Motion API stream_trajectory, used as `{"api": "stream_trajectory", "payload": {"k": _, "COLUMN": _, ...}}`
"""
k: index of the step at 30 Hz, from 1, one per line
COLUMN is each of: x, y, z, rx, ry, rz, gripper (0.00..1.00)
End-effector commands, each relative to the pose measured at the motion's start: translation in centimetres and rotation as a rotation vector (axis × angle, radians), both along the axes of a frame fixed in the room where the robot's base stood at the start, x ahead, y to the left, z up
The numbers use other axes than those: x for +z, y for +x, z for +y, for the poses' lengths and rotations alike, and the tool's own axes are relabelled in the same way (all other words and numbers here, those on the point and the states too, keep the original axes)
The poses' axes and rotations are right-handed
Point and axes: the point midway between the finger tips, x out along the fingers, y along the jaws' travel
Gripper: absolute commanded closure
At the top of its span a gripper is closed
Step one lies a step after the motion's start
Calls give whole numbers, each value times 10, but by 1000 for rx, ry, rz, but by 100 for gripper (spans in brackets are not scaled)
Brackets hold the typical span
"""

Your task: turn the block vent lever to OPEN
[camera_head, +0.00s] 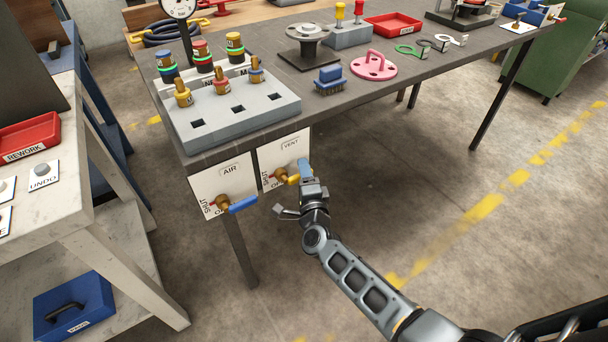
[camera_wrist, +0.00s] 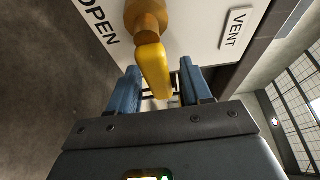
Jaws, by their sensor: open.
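The vent lever is a short yellow handle (camera_head: 292,179) on a brass valve (camera_head: 281,174), on the white VENT panel (camera_head: 272,157) below the bench's front edge. In the wrist view the yellow lever (camera_wrist: 153,72) runs from the brass valve (camera_wrist: 147,18) towards my gripper. The word OPEN (camera_wrist: 98,20) is printed to the left of the valve there. My gripper (camera_head: 303,172) is at the panel. Its two blue fingers (camera_wrist: 161,90) are apart, one on each side of the lever's end. A gap shows beside the right finger; contact on the left is unclear.
The AIR panel (camera_head: 222,190) with a blue lever (camera_head: 242,205) hangs just left of the VENT panel. A grey block (camera_head: 230,118) with brass fittings stands on the bench above. A bench leg (camera_head: 240,250) stands below the panels. The floor to the right is clear.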

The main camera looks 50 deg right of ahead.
Motion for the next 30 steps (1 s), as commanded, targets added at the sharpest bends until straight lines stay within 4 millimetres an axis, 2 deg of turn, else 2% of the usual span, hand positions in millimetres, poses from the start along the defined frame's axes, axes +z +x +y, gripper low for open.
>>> {"api": "stream_trajectory", "payload": {"k": 3, "x": 0, "y": 0, "z": 0, "rx": 0, "ry": 0, "rz": 0, "gripper": 52}}
{"api": "stream_trajectory", "payload": {"k": 18, "x": 0, "y": 0, "z": 0, "rx": 0, "ry": 0, "rz": 0, "gripper": 100}}
{"api": "stream_trajectory", "payload": {"k": 30, "x": -1, "y": -1, "z": 1, "rx": 1, "ry": -3, "rz": 2, "gripper": 100}}
